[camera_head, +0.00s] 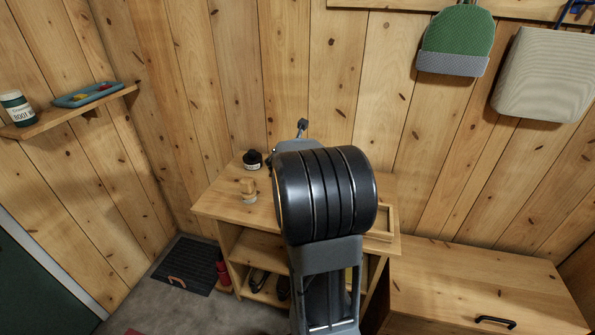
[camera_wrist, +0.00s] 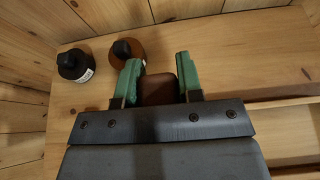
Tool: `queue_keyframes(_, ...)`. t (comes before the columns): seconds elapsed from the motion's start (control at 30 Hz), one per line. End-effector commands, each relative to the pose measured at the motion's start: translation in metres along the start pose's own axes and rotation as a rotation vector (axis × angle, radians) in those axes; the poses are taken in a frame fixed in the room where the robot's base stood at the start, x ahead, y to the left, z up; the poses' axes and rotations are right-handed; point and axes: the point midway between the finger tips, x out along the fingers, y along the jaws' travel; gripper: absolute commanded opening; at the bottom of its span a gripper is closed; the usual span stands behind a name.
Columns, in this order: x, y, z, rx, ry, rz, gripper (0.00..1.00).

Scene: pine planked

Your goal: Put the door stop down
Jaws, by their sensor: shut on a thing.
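My gripper (camera_wrist: 158,63) has two green fingers, and they are shut on a dark brown block, which I take for the door stop (camera_wrist: 157,90), in the wrist view. The block sits between the fingers, with its lower part hidden by the gripper body. The gripper is over the light wooden top of a shelf unit (camera_wrist: 230,55). I cannot tell whether the block touches that top. In the head view my arm hides the block and the fingers. The unit's top (camera_head: 215,205) shows there left of my arm.
A black jar (camera_wrist: 75,64) and a brown round thing with a dark knob (camera_wrist: 127,48) stand left of and beyond the fingers. A small pale wooden item (camera_head: 248,190) stands on the unit's left part. The top right of the fingers is bare. A low chest (camera_head: 470,285) is at right.

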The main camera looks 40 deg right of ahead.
Motion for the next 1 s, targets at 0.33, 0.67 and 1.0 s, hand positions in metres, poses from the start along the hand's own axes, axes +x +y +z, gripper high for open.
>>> queue_keyframes(0.33,0.036,0.014,-0.022,0.000,-0.002,0.000,0.00)
queue_keyframes(0.67,0.053,0.017,-0.050,0.000,-0.002,-0.001,0.00)
queue_keyframes(1.0,0.055,0.018,-0.054,0.001,-0.003,0.001,0.00)
